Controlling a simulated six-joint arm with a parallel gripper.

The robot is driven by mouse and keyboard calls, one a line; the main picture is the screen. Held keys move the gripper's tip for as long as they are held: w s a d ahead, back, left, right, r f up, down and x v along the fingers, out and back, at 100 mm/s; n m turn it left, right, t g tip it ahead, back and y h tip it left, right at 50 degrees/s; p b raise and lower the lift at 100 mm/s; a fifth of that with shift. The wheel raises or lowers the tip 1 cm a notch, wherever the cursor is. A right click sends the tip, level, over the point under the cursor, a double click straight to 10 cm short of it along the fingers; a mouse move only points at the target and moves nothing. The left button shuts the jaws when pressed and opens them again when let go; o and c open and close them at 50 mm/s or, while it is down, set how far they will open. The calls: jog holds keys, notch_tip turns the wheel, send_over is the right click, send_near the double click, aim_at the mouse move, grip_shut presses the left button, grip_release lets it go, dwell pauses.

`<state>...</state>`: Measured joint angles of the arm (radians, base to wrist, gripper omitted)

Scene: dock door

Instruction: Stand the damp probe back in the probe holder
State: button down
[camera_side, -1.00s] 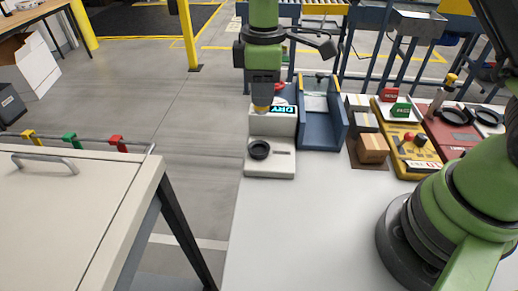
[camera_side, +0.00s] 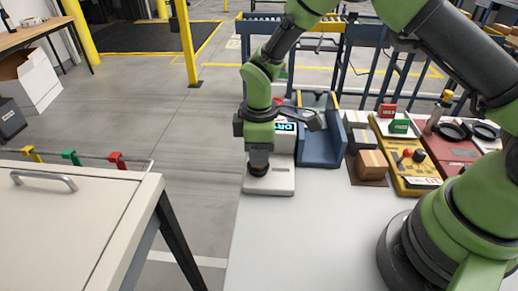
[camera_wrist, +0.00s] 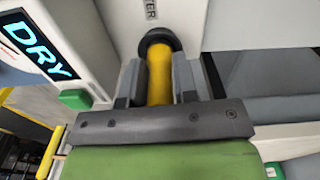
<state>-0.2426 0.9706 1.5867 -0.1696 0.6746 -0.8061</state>
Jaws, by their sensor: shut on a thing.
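My gripper (camera_wrist: 159,85) is shut on the yellow damp probe (camera_wrist: 159,88), with one grey finger on each side of it. In the wrist view the probe's far end meets the black round probe holder (camera_wrist: 160,38). How deep it sits in the ring cannot be told. In the side view my gripper (camera_side: 258,160) points straight down over the probe holder (camera_side: 257,171) on the white meter's base, and it hides the probe there. The meter's display (camera_wrist: 37,46) reads DRY.
A blue channel-shaped stand (camera_side: 320,150) is just right of the meter. Cardboard boxes (camera_side: 372,164) and a yellow control box (camera_side: 405,180) stand further right. The white tabletop (camera_side: 300,230) in front is clear.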

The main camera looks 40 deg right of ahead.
jog(key=shift+f, duration=0.25)
jog(key=c, duration=0.9)
grip_release()
jog(key=shift+f, duration=0.1)
notch_tip(320, 180, up, 12)
jog(key=shift+s+d+r, duration=0.15)
jog(key=shift+r, duration=0.65)
jog(key=s+d+r+m+t+y, duration=0.1)
jog(key=s+d+r+m+t, duration=0.25)
jog(key=s+r+m, duration=0.65)
jog(key=shift+s+d+r+m+t+y, duration=0.15)
jog(key=shift+s+d+r+m+t, duration=0.4)
jog(key=shift+s, duration=1.15)
jog(key=shift+s+d+r+m+t+y, duration=0.2)
jog(key=shift+s+r+m+t, duration=0.4)
jog(key=shift+s, duration=1.1)
jog(key=shift+s+d+r+m+t+y, duration=0.25)
jog(key=shift+s+m+t, duration=0.55)
jog(key=shift+s, duration=0.9)
